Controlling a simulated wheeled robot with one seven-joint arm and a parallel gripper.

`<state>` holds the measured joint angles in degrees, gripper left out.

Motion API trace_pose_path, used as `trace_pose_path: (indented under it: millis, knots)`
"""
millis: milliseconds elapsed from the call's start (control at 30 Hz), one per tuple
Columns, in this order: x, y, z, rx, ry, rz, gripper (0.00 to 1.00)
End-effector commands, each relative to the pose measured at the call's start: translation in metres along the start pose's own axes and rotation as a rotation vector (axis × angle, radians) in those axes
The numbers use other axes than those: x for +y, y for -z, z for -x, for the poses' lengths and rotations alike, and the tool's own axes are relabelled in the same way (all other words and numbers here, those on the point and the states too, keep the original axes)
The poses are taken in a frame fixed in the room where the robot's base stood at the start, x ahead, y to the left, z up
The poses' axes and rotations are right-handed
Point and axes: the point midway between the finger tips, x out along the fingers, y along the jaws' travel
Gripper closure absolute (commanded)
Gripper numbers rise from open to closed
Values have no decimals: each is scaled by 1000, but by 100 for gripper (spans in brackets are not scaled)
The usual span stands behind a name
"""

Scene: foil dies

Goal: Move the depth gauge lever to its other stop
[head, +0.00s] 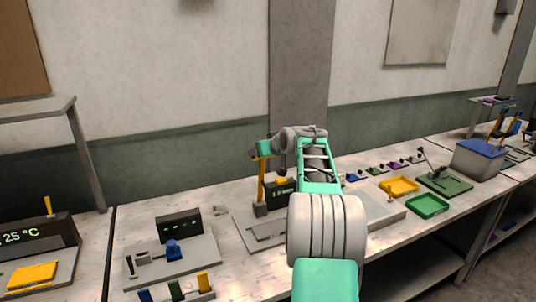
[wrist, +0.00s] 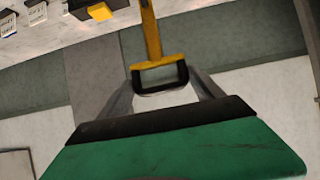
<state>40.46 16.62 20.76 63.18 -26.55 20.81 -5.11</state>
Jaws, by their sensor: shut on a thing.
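The yellow lever (head: 261,183) stands nearly upright from a dark block on a grey base plate (head: 243,226). A dark display box (head: 284,194) with a yellow top piece is just to its right. My gripper (head: 258,154) is at the lever's upper end, partly hidden by its own wrist. In the wrist view the yellow lever (wrist: 151,35) runs down between the fingers, and my gripper (wrist: 160,78) is shut on its end. The display box's yellow piece (wrist: 100,11) shows at the upper left there. My arm hides part of the box and plate.
A unit with a blue knob (head: 172,248) stands to the left. A temperature display (head: 38,236) is at far left. To the right are a yellow tray (head: 398,185), a green tray (head: 427,205) and a blue-lidded bin (head: 478,165). The wall is close behind.

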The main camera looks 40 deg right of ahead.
Motion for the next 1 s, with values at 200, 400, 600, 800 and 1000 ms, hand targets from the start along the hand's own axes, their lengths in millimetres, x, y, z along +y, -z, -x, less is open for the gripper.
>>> trace_pose_path:
  millis: [200, 400, 600, 800, 1000]
  knots:
    - [3, 16, 5, 30, -8, 8, 98]
    - [4, 16, 5, 29, -9, 8, 98]
    - [5, 15, 5, 27, -9, 7, 20]
    - [5, 11, 4, 20, -7, 4, 16]
    - [6, 9, 14, 21, -9, 4, 16]
